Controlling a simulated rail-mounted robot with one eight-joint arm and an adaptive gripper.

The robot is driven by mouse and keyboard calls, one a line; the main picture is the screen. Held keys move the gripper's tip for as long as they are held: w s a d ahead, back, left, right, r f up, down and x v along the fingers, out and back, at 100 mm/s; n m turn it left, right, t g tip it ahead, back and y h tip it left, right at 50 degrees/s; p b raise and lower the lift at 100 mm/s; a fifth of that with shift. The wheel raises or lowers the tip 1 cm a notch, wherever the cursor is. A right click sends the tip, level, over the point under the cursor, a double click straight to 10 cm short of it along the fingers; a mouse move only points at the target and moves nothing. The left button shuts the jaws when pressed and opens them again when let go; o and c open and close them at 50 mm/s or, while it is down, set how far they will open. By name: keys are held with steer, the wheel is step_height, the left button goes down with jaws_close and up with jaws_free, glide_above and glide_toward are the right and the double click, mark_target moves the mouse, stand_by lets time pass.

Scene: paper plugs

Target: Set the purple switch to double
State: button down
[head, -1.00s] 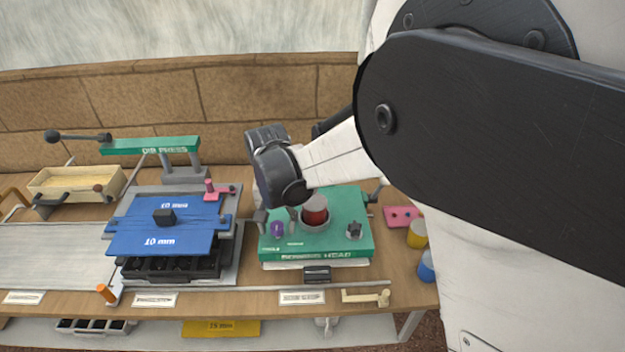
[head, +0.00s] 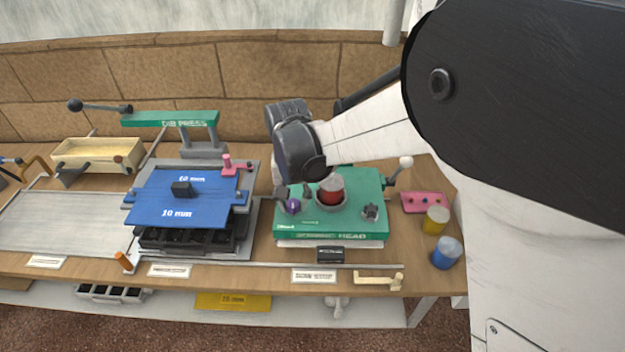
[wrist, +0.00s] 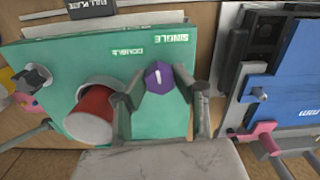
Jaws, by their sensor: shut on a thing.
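The purple switch (head: 292,206) is a faceted knob on the front left of the green panel (head: 350,222). In the wrist view the purple switch (wrist: 159,77) has a short white mark, nearly upright in the picture. The SINGLE label (wrist: 170,37) is above it, slightly right. The DOUBLE label (wrist: 125,54) is to its upper left. My gripper (wrist: 160,88) is shut on the purple switch, one finger on each side. In the head view my gripper (head: 294,194) reaches down to the panel from behind.
A red cylinder (wrist: 93,113) in a grey ring stands close beside my left finger. A grey knob (head: 370,211) is farther right on the panel. The blue plate (head: 175,198) of the die press is to the left. Yellow (head: 435,221) and blue (head: 447,252) jars stand right.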

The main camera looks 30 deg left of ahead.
mark_target(293, 203)
steer(key=n+b, duration=0.2)
steer(key=n, duration=0.1)
steer(key=shift+f, duration=0.15)
steer(key=n+b, duration=0.2)
steer(key=n, duration=0.2)
steer(key=n+b, duration=0.2)
steer(key=n, duration=0.3)
steer(key=shift+n+b, duration=0.3)
stand_by(0.3)
steer(key=c, duration=1.4)
jaws_free()
steer(key=shift+r, duration=0.2)
step_height(293, 203, up, 6)
steer(key=shift+r, duration=0.1)
steer(key=shift+s+r, duration=0.2)
steer(key=shift+r, duration=0.45)
